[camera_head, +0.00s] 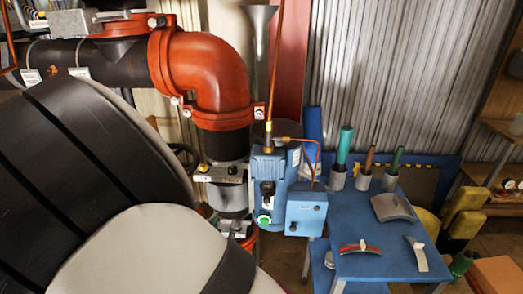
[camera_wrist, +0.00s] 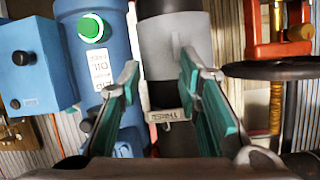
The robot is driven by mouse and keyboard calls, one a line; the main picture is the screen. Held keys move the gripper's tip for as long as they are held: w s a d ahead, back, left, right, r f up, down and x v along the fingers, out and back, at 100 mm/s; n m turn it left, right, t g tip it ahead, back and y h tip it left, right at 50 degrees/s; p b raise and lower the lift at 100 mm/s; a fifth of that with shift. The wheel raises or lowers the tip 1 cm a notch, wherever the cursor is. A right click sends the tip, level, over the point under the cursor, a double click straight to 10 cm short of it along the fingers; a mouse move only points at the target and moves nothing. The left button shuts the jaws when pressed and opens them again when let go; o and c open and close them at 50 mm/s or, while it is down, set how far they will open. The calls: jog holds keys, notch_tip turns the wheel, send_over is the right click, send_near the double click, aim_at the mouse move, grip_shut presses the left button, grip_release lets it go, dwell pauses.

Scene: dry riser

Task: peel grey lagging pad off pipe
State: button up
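A grey band around the vertical pipe, which looks like the lagging pad (camera_wrist: 172,40), is in the upper middle of the wrist view. In the head view a grey band (camera_head: 230,197) shows on the pipe below the red elbow, partly covered by fittings. My gripper (camera_wrist: 160,72) is open in the wrist view, its two teal-lined fingers spread on either side of the pipe. Nothing is visibly held between them. I cannot tell whether a fingertip touches the pad. My gripper cannot be clearly made out in the head view.
A blue pump unit (camera_head: 268,190) with a green button stands close beside the pipe. A dark handwheel (camera_wrist: 268,69) is at the right of the wrist view. My arm covers the head view's lower left.

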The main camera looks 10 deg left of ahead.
aim_at(224, 203)
jog(key=s+a+f+n+t+b, duration=0.1)
jog(key=s+a+f+n+t, duration=0.1)
jog(key=s+f+t, duration=0.15)
jog(key=shift+t+y, duration=0.3)
jog(key=shift+t, duration=0.05)
jog(key=w+b, duration=0.2)
jog(key=w, duration=0.2)
jog(key=w+b, duration=0.2)
jog(key=w, duration=0.2)
jog(key=w+b, duration=0.2)
jog(key=w, duration=0.2)
jog(key=shift+a+r+b, duration=0.2)
jog(key=shift+a+b, duration=0.1)
jog(key=shift+b, duration=0.1)
jog(key=shift+w+r, duration=0.15)
jog(key=shift+w, duration=0.55)
grip_shut()
jog(key=c, duration=0.7)
grip_release()
jog(key=shift+s, duration=0.2)
grip_shut()
